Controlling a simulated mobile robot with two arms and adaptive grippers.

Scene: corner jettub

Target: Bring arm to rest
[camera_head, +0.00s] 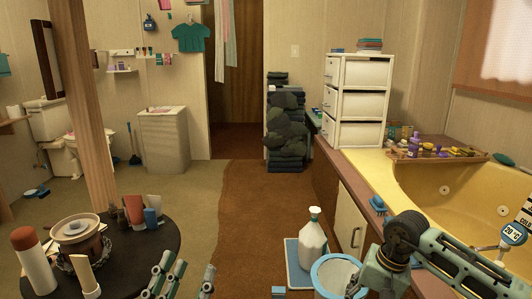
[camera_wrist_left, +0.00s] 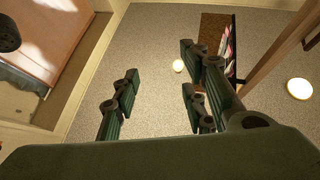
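My left gripper (camera_head: 180,279) shows at the bottom of the head view, with its green fingers pointing up in front of the round dark table. In the left wrist view my left gripper (camera_wrist_left: 160,104) has its ribbed green fingers spread apart, with nothing between them. Behind them are the ceiling and round lamps. My right arm (camera_head: 440,258) comes in from the right, bent at a dark joint, over the tub's near edge. Its lower end is beside the blue-rimmed bucket, and I cannot make out its fingers.
The round table (camera_head: 150,262) carries a pot, bottles and jars. A white jug (camera_head: 313,240) and a blue-rimmed bucket (camera_head: 337,262) stand at front centre. The yellow tub (camera_head: 455,197) is at the right. A wooden post (camera_head: 88,110) rises at the left. The brown floor strip (camera_head: 250,215) is clear.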

